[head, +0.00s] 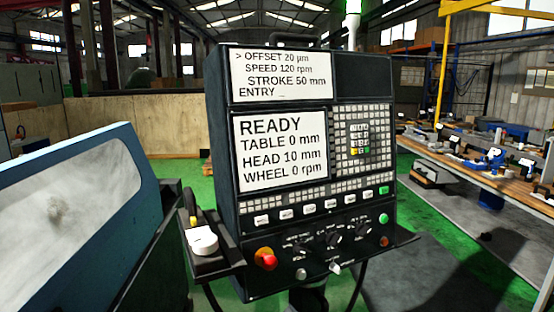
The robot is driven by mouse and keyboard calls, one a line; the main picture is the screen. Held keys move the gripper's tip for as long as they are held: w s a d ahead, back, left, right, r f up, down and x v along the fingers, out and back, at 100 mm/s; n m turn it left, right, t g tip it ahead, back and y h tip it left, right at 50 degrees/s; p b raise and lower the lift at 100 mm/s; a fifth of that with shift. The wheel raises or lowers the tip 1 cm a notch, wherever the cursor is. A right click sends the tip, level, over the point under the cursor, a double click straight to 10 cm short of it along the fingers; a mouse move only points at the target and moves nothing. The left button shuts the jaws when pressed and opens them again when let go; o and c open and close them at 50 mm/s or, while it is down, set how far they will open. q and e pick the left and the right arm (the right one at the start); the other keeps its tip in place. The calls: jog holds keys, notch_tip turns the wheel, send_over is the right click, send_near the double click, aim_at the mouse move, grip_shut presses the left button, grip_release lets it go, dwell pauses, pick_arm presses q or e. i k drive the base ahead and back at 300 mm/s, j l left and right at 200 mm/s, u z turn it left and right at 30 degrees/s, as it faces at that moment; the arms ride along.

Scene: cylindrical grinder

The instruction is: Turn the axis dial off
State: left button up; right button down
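A dark control panel (222,130) stands upright in the middle of the head view. Its lower strip carries several black rotary dials, among them a left one (300,248), a middle one (333,238) and a right one (362,230). Their labels and pointer positions are too small to read, so I cannot tell which is the axis dial. A white round knob or wheel (202,240) sits on a dark side shelf left of the panel. Neither of my grippers is in view.
A red button (266,259) is at the panel's lower left; green (383,219) and orange-red (384,242) buttons are at its right. The screen (281,150) reads READY, wheel 0 rpm. A machine cover (70,205) stands left, a workbench (480,178) right. Cables hang below the panel.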

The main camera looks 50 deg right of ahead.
aim_at(334, 239)
jog(key=z, duration=1.85)
